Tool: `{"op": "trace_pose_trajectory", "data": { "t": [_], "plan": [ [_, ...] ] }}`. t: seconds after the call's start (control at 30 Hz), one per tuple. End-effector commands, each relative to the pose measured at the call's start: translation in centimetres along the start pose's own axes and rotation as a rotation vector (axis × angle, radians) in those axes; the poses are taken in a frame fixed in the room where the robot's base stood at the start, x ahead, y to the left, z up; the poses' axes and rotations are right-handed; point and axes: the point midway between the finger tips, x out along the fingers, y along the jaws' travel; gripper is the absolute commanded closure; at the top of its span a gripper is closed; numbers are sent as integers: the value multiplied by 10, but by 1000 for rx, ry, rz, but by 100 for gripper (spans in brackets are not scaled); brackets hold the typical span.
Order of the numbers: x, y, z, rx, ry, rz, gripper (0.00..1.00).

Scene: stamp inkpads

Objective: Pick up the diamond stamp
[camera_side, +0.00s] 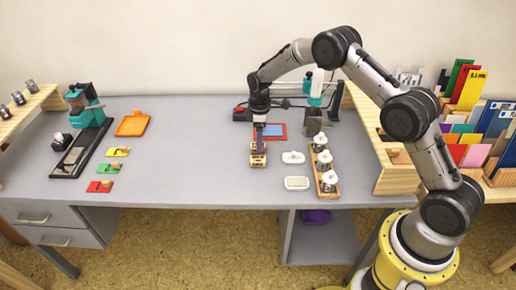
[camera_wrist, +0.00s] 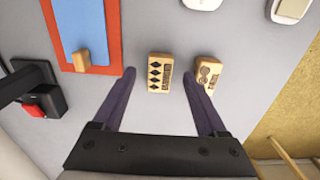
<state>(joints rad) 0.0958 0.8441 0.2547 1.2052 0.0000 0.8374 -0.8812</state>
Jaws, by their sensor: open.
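The diamond stamp (camera_wrist: 159,73) is a small wooden block with a column of black diamonds on its top, seen in the wrist view. My gripper (camera_wrist: 159,75) is open, with one dark purple finger at either side of the diamond stamp in that picture. The stamp is not gripped. A second wooden stamp with round marks (camera_wrist: 208,72) sits to its right, partly behind the right finger. In the side view my gripper (camera_side: 259,138) points down over the stamps, and its fingers partly hide them. The gap above the stamp is hard to judge.
A blue inkpad with a red frame (camera_wrist: 84,28) lies left of the stamps. White oval and rectangular pads (camera_side: 297,183) and a wooden rack of white-topped jars (camera_side: 329,193) stand to the right. The desk left of my gripper (camera_side: 190,150) is clear.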

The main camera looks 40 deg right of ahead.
Motion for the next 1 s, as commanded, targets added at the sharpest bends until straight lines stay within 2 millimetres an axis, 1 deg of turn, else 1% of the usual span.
{"op": "trace_pose_trajectory", "data": {
  "t": [0.03, 0.17, 0.43, 0.83, 0.87, 1.0],
  "plan": [
    [8, -1, 0, 0, -2, -3, 25],
    [20, 0, 0, 0, -1, -1, 25],
    [22, 0, 0, 0, 0, 0, 25],
    [21, 0, 0, 0, 0, 0, 97],
    [21, 0, 0, 0, 0, 0, 100],
    [21, 0, 0, 0, 0, 0, 100]
  ]
}}
